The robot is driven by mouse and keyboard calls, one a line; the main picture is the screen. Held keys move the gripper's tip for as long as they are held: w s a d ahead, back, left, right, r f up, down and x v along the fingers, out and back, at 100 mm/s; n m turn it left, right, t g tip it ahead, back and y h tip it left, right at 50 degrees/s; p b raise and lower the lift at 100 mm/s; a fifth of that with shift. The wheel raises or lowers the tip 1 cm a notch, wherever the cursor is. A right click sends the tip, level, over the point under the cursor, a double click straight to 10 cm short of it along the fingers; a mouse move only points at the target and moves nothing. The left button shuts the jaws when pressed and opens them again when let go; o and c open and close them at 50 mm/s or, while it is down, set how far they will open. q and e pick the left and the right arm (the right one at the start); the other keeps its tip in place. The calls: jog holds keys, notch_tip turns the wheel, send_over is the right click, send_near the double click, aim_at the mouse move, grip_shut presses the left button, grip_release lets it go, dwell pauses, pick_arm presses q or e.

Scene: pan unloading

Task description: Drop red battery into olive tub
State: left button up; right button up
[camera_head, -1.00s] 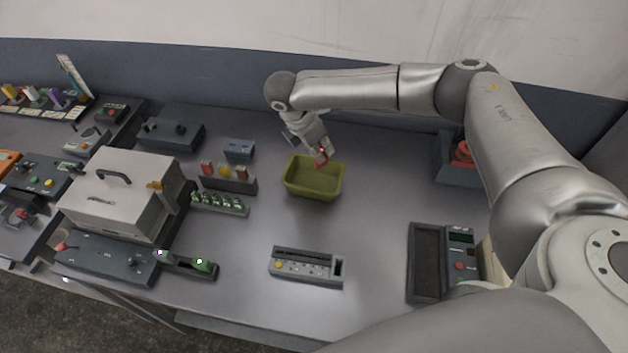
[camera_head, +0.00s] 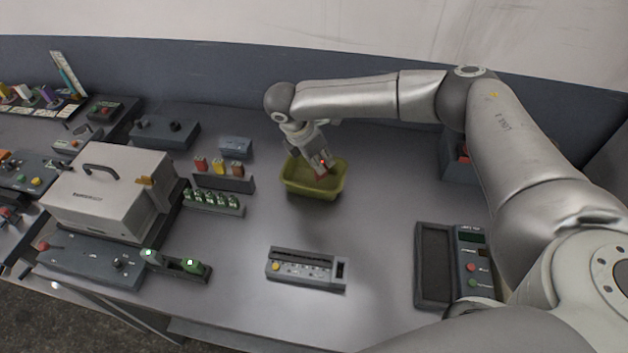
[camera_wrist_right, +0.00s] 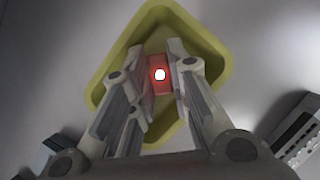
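The olive tub (camera_head: 298,188) stands on the table near the middle. My right gripper (camera_head: 322,168) reaches down into the tub's opening, towards its back right side. The red battery (camera_wrist_right: 160,84) shows between the two fingers of my right gripper (camera_wrist_right: 163,70) in the right wrist view, with the olive tub (camera_wrist_right: 103,85) behind and around it. The fingers look closed on the battery. A bright spot covers part of the battery. Whether it touches the tub's floor cannot be told. My left gripper is not in view.
A rack with several coloured batteries (camera_head: 222,182) stands left of the tub, with a row of green pieces (camera_head: 213,202) before it. A grey slotted device (camera_head: 306,268) lies in front. A white box (camera_head: 105,198) stands further left.

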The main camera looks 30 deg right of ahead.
jog(key=o, duration=0.4)
jog(key=v, duration=1.2)
jog(key=shift+a+f, duration=0.1)
